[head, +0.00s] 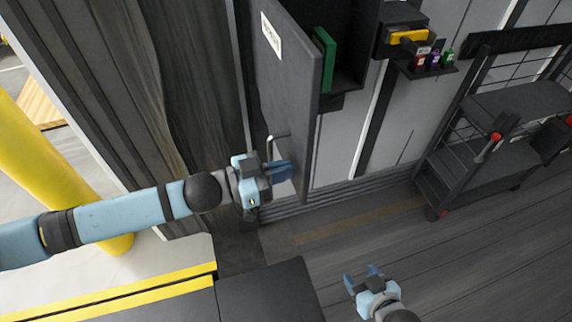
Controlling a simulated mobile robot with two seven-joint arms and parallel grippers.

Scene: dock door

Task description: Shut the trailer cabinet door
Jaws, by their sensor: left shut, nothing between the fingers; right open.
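The grey cabinet door (284,95) stands open in the upper middle of the head view, swung out from a dark cabinet (352,50) on the trailer wall. It has a white label and a thin bar handle (271,142) low on its left face. My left gripper (287,172) is shut and empty, at the lower part of the door on the handle side, just below the handle. I cannot tell whether its fingers touch the door. My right gripper (362,276) is open and empty, low over the floor at the bottom of the view, away from the door.
A green item (324,58) stands in the cabinet. A small shelf (430,70) with little bottles is on the wall to its right. A dark cart (500,130) stands at the right. A yellow post (40,160) is at the left. The floor (440,235) right of centre is clear.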

